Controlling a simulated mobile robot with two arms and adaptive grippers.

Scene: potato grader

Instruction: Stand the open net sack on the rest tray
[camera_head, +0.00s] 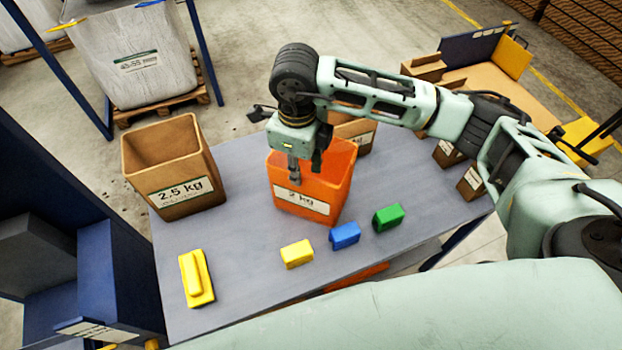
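An orange open-topped container labelled "2 kg" (322,190), which looks like the open net sack, stands upright at the middle of the grey table (235,280). My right gripper (300,172) points down at its upper left part, with its fingers overlapping the orange wall. I cannot tell whether the fingers are closed on the wall or only beside it. The arm hides part of the sack's back rim. I cannot make out a rest tray for certain. My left gripper is out of view.
A brown "2.5 kg" container (172,170) stands at the left. Yellow (297,254), blue (345,235) and green (388,217) blocks lie in front of the sack, with a yellow handled piece (196,279) at front left. Brown containers (449,153) stand behind right.

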